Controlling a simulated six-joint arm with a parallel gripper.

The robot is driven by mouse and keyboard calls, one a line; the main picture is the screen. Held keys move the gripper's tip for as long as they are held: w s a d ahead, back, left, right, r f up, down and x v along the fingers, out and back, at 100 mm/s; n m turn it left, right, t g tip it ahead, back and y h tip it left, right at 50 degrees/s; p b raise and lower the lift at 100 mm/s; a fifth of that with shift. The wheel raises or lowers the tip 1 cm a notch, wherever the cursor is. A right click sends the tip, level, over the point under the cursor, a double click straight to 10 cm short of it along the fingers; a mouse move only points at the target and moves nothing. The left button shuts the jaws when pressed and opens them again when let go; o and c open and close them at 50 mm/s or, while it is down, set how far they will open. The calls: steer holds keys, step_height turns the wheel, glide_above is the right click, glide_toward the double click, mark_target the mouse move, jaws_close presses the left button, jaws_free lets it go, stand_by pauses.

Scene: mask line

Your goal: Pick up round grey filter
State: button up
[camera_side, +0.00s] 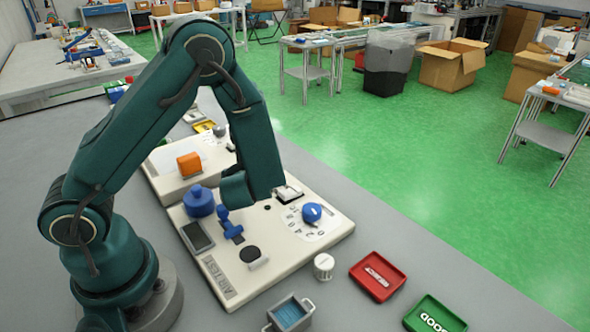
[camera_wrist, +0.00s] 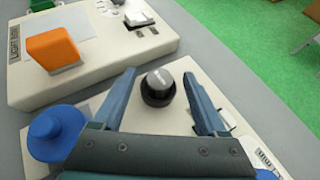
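A round grey-topped piece (camera_wrist: 158,80) with a pale mark and a black lower ring stands on the cream test panel in the wrist view; it looks like the round grey filter. My gripper (camera_wrist: 158,73) is open, with one finger on each side of this piece and visible gaps on both sides. How high the fingertips are above the panel I cannot tell. In the side view my arm hides this piece and most of the gripper. The cream panel marked AIR TEST (camera_side: 216,276) carries a blue knob and a dial (camera_side: 312,213).
An orange block (camera_wrist: 53,52) stands on the light box behind. A pale ribbed cap (camera_side: 323,267), a red tray (camera_side: 378,276), a green tray (camera_side: 434,316) and a blue-filled bin (camera_side: 290,313) lie in front.

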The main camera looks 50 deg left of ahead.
jaws_close()
steer(key=shift+r, duration=0.15)
